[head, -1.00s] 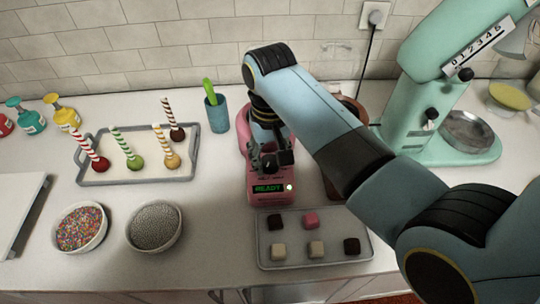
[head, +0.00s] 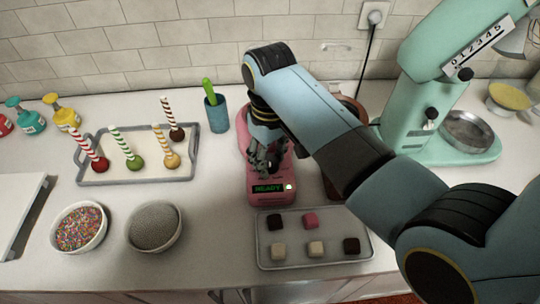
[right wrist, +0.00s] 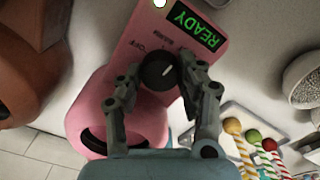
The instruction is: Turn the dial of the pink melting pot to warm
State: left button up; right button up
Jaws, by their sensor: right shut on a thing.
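The pink melting pot (head: 246,147) stands at mid-counter, partly hidden by my right arm. Its front panel has a green display reading READY (head: 268,188) and a lit white light beside it. In the right wrist view the black dial (right wrist: 157,72) with a white pointer mark sits on the pink panel (right wrist: 110,62), with OFF lettering and a small label beside it that is hard to read. My right gripper (head: 266,164) reaches down over the panel, and in the right wrist view its fingers (right wrist: 160,70) are shut on the dial from both sides. My left gripper is not in view.
A tray of chocolate pieces (head: 264,252) lies just in front of the pot. A brown pot (head: 352,105) stands close on its right, a mint mixer (head: 405,105) farther right. Bowls of sprinkles (head: 80,227) and a cake-pop tray (head: 190,178) are left, with clear counter between.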

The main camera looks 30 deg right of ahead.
jog(key=n, duration=0.5)
jog(key=shift+n, duration=0.3)
dwell(0.4)
jog(key=o, duration=1.2)
jog(key=shift+a, duration=0.1)
